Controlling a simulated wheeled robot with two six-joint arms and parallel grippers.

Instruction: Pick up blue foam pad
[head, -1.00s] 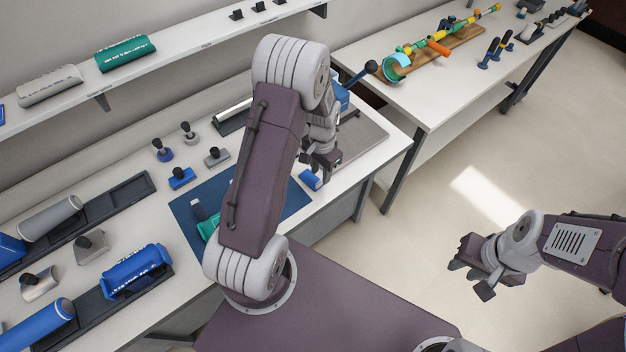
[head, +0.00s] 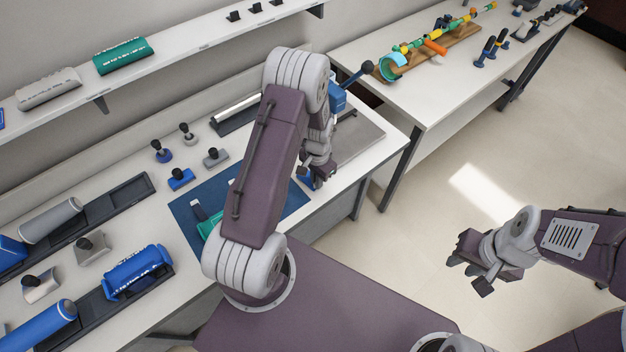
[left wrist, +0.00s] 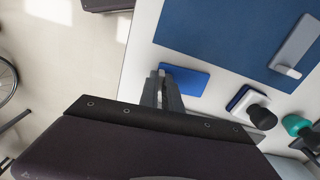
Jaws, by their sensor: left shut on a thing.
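The blue foam pad is a small flat blue block. In the left wrist view the blue foam pad (left wrist: 190,80) lies at the fingertips of my left gripper (left wrist: 160,76), beside the dark blue mat. My left gripper shows in the head view (head: 316,180), low over the front edge of the white bench, shut on the pad's end. Most of the pad is hidden there behind the gripper and arm. I cannot tell whether it is clear of the bench top. My right gripper (head: 470,272) is open and empty over the floor at right.
The dark blue mat (head: 292,203) carries a green object (head: 207,228), partly hidden by my left arm. Knobbed blocks, such as a blue one (head: 180,178), stand behind it. A grey plate (head: 358,140) lies at right. A second bench (head: 440,100) stands beyond a gap.

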